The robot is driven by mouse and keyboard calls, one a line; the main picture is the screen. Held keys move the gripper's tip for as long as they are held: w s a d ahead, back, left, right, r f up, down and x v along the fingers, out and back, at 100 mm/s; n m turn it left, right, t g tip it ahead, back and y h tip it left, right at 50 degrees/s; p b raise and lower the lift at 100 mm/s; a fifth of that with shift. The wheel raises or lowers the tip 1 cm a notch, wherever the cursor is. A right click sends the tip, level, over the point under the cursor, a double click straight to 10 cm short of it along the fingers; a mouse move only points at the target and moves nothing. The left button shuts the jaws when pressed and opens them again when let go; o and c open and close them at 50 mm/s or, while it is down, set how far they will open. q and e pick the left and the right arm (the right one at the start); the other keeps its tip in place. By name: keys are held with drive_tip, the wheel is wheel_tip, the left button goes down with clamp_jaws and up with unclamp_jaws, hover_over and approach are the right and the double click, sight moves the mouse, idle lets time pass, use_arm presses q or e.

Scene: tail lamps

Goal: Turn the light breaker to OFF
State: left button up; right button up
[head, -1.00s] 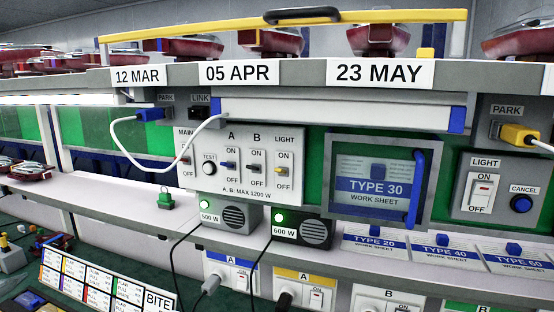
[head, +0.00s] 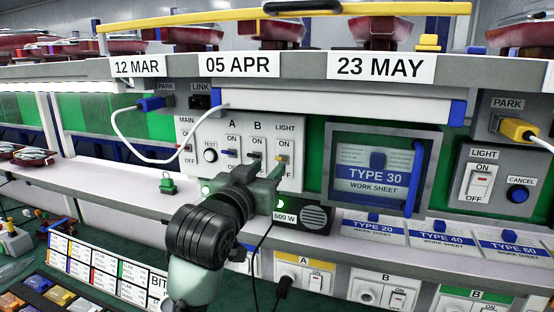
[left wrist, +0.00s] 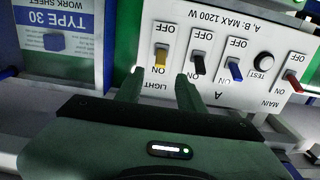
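The light breaker is the yellow lever (head: 282,158) at the right end of the white breaker panel (head: 213,181), under the LIGHT label. In the left wrist view the panel appears upside down, and the yellow lever (left wrist: 161,57) lies between its OFF and ON marks, seemingly leaning toward ON. My left gripper (head: 274,172) is in front of the panel's lower right part. The left wrist view shows its two fingers (left wrist: 160,80) open and empty, with the yellow lever just beyond the gap. I cannot tell whether a finger touches it. My right gripper is not in view.
Black lever B (left wrist: 198,64) and blue lever A (left wrist: 235,71) stand beside the light breaker. A blue-handled TYPE 30 frame (head: 376,178) is to the right. A separate LIGHT rocker (head: 481,184) is farther right. A 600 W box (head: 314,219) sits below the panel.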

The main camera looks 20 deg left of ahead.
sight(278, 159)
use_arm(q)
drive_tip(key=w+p, duration=0.2)
drive_tip(key=w, duration=0.3)
drive_tip(key=shift+w+d, duration=0.1)
drive_tip(key=shift+w, duration=0.2)
drive_tip(key=shift+w+f+p, duration=0.1)
drive_tip(key=shift+w+p, duration=0.25)
drive_tip(key=shift+w, duration=0.3)
clamp_jaws()
